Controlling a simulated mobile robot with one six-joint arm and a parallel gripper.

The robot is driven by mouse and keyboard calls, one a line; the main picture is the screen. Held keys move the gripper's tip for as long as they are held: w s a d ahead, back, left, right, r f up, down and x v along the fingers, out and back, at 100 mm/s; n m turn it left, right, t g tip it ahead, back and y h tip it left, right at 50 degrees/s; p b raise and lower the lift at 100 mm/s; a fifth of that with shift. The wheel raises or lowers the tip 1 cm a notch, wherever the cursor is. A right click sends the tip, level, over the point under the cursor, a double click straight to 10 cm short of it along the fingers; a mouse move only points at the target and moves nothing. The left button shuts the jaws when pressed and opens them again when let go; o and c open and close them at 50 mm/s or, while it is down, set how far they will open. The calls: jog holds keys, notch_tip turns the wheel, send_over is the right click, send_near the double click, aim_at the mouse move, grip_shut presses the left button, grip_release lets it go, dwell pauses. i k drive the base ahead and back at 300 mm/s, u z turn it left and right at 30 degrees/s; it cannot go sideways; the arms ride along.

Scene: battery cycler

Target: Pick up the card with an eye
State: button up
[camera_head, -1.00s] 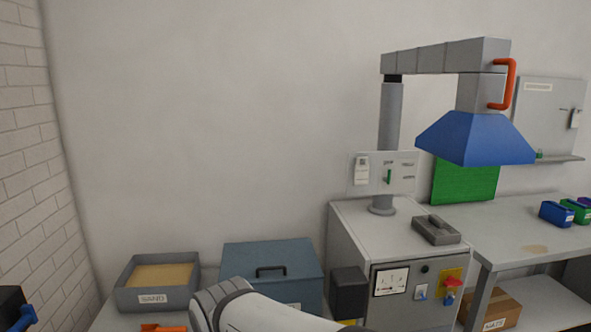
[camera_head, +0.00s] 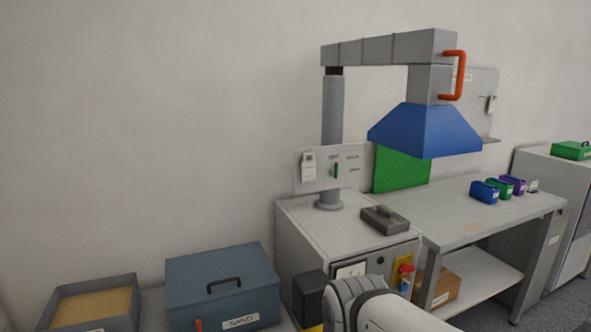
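A second small whitish card (camera_head: 491,105) hangs at the right of the wall board behind the blue hood. Its print is also too small to tell. Part of my arm shows at the bottom, in front of the cabinet. My gripper is not in view.
The grey cabinet (camera_head: 312,232) carries a dark grey block (camera_head: 385,219). A blue hood (camera_head: 425,132) hangs over the workbench (camera_head: 452,222), which holds several coloured bins. A lidded blue-grey box (camera_head: 193,295) and a sand tray (camera_head: 50,312) stand at left.

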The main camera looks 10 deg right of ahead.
aim_at(308, 168)
jog(key=u, duration=0.05)
jog(key=i, duration=1)
jog(key=z, duration=0.1)
